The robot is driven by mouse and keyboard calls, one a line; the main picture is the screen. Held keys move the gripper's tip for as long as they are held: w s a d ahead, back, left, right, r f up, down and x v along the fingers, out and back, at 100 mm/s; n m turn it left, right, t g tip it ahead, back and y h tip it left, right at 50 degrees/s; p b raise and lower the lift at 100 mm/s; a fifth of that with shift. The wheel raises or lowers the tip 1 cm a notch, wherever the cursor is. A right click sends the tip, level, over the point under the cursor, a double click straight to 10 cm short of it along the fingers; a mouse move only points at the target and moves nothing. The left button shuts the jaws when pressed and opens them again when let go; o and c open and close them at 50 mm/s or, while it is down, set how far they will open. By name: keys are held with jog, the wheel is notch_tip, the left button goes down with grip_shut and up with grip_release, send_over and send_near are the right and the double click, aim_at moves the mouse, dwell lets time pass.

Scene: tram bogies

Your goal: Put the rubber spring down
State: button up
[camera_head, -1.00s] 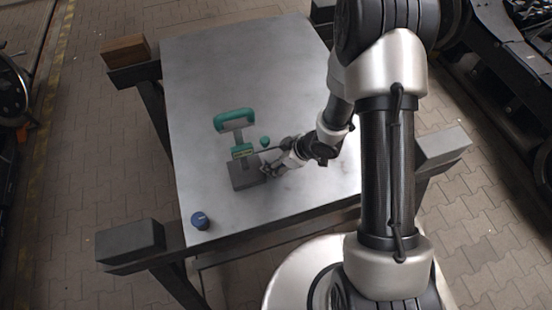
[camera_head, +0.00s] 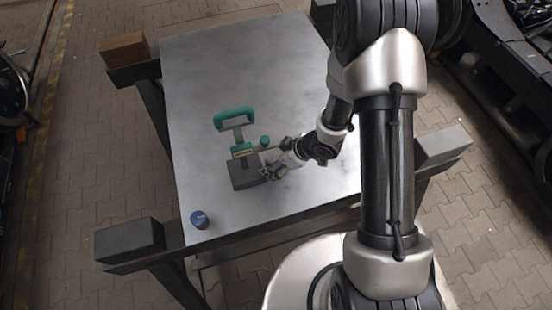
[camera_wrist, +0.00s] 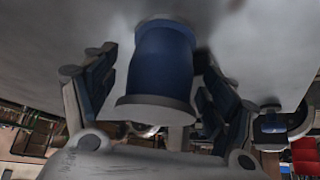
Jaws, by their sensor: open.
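The rubber spring (camera_wrist: 163,62) is a blue cylinder with grey end plates. In the wrist view it is large, between the two fingers, with one end against or very near the grey table top. My gripper (camera_head: 269,171) is low over the table in the head view, beside a grey block with a green handle. Its fingers are open, one on each side of the spring in the wrist view (camera_wrist: 155,72), with gaps visible. In the head view I cannot make out this spring at the gripper.
The grey metal table (camera_head: 285,75) has free room at the back and right. The green-handled tool (camera_head: 245,175) stands just left of my gripper. Another blue cylinder (camera_head: 200,219) stands near the front left corner. A brown block (camera_head: 125,50) sits at the back left.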

jog(key=shift+r, duration=0.35)
jog(key=d+r+m+t+h+p, duration=0.1)
jog(key=d+r+m+h+p, duration=0.15)
jog(key=d+r, duration=0.55)
jog(key=d+r+m+t+h+p, duration=0.1)
jog(key=d+r+m+h, duration=0.2)
jog(key=r, duration=1)
jog(key=d+r+m+t+h+p, duration=0.1)
jog(key=d+r+t+h+p, duration=0.1)
jog(key=d+r, duration=0.7)
jog(key=s+a+r+m+g+y, duration=0.1)
jog(key=s+a+r+m, duration=0.2)
jog(key=s, duration=0.7)
jog(key=s+a+r+m+g, duration=0.1)
jog(key=s+a+r+m, duration=0.2)
jog(key=s+r, duration=0.4)
jog(key=s+a, duration=0.1)
jog(key=s, duration=0.1)
jog(key=shift+s+a+y, duration=0.25)
jog(key=shift+s+y, duration=0.1)
